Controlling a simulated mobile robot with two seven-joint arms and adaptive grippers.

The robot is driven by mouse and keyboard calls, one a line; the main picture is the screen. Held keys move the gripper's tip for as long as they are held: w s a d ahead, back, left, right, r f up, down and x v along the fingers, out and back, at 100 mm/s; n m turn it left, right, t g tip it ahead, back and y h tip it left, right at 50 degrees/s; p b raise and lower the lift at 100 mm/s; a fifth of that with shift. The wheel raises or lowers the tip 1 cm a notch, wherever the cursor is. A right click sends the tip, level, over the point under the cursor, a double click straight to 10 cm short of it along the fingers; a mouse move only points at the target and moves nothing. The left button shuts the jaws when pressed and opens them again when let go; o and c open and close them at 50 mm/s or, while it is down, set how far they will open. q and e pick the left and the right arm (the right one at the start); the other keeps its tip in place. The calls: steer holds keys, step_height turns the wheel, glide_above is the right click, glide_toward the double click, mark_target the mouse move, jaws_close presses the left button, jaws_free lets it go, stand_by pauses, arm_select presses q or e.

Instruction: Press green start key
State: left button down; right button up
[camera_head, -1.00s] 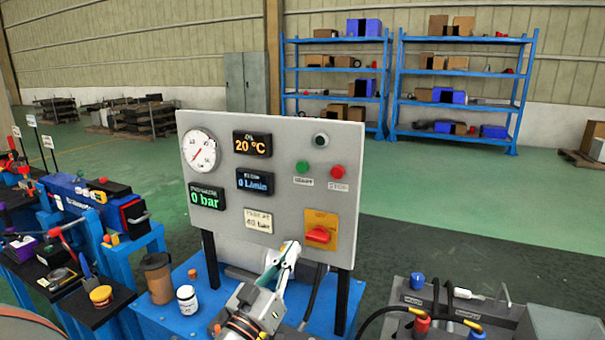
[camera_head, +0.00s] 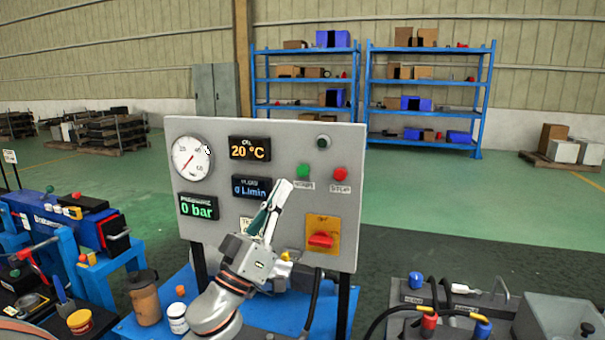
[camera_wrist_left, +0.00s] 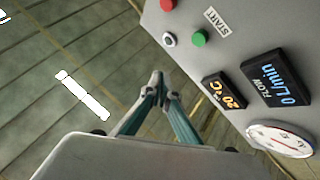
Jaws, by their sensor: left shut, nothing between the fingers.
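The green start key (camera_head: 303,171) sits on the grey control panel (camera_head: 345,205), left of the red stop key (camera_head: 340,174). In the left wrist view the green key (camera_wrist_left: 199,39) shows near the top, beside its START label (camera_wrist_left: 217,22). My left gripper (camera_head: 282,190) is shut and empty, in front of the panel, below and left of the green key. Its fingertips (camera_wrist_left: 157,80) point up in the wrist view, apart from the key. The gripper covers part of the flow display (camera_head: 250,187) and a label below it. My right gripper is not in view.
A round gauge (camera_head: 190,158), a temperature display (camera_head: 249,148) and a red rotary switch on a yellow plate (camera_head: 322,238) are also on the panel. A brown cup (camera_head: 144,298) and a white jar (camera_head: 177,318) stand on the blue table at lower left.

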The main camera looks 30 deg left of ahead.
mark_target(303, 171)
arm_select(q)
steer(key=shift+h, duration=0.3)
steer(key=w+b, duration=0.1)
steer(key=w, duration=0.2)
steer(key=w+a+b, duration=0.1)
steer(key=w, duration=0.1)
steer(key=w+a+b, duration=0.1)
steer(key=w, duration=0.2)
steer(key=shift+w, duration=0.3)
stand_by(0.8)
stand_by(0.5)
steer(key=shift+w+a, duration=0.15)
steer(key=shift+w, duration=0.25)
